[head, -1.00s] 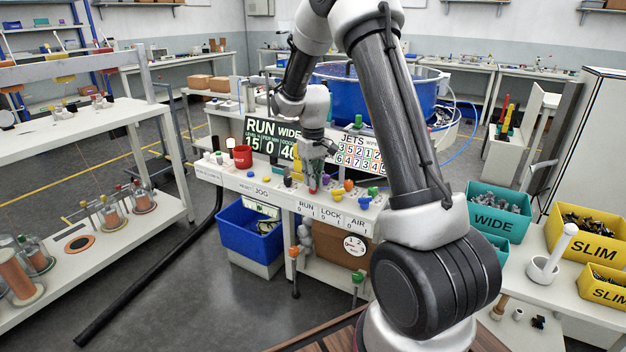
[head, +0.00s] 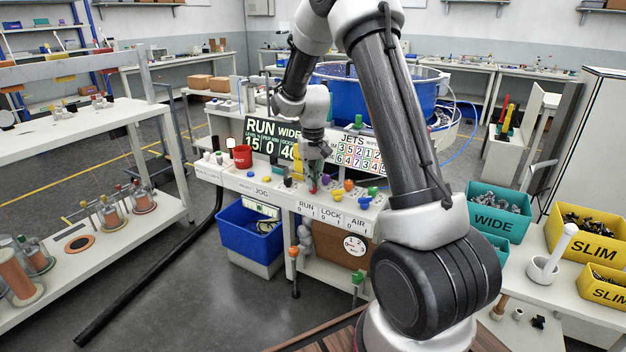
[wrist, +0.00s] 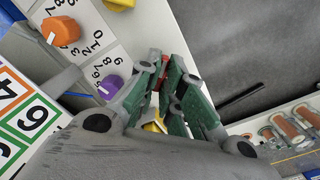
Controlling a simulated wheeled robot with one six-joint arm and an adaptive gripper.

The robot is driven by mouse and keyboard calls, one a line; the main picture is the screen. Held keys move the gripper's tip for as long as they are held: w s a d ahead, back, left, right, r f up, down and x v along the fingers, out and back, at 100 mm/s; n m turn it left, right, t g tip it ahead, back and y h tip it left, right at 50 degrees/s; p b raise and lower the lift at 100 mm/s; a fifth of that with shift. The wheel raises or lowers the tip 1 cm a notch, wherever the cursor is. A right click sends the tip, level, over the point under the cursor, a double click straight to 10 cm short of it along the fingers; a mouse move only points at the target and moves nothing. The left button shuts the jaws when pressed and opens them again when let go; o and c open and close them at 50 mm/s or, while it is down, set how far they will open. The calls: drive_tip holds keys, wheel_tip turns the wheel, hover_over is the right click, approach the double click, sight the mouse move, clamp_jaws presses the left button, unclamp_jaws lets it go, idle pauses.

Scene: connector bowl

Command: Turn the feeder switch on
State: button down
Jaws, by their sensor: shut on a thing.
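A white control bench (head: 262,189) has knobs and labels along its front, including JOG, RUN, LOCK and AIR. My gripper (head: 313,184) points down at the bench above the RUN label. A small red handle (head: 312,190) shows at its fingertips. In the wrist view, my gripper (wrist: 168,88) has green pads closed around the red handle (wrist: 163,70). The fingers hide most of this handle, so its setting cannot be read. A yellow part (wrist: 155,126) shows behind the fingers. No label reading "feeder" is legible.
A purple knob (wrist: 110,86) and an orange knob (wrist: 61,31) with number dials stand close beside my gripper. The RUN display board (head: 270,138) and JETS board (head: 362,150) stand behind.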

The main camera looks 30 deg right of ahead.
drive_tip(key=c, duration=1.6)
unclamp_jaws()
drive_tip(key=shift+o, duration=0.2)
wheel_tip(320, 180, up, 12)
drive_tip(key=s+r+t, duration=0.1)
drive_tip(key=s+r, duration=0.2)
drive_tip(key=s, duration=0.7)
drive_tip(key=s+a+r+n+t, duration=0.1)
drive_tip(key=s+r+t, duration=0.1)
drive_tip(key=s, duration=0.9)
drive_tip(key=s+a+r+n+t, duration=0.1)
drive_tip(key=s+r, duration=0.3)
drive_tip(key=s, duration=0.7)
drive_tip(key=shift+s, duration=0.15)
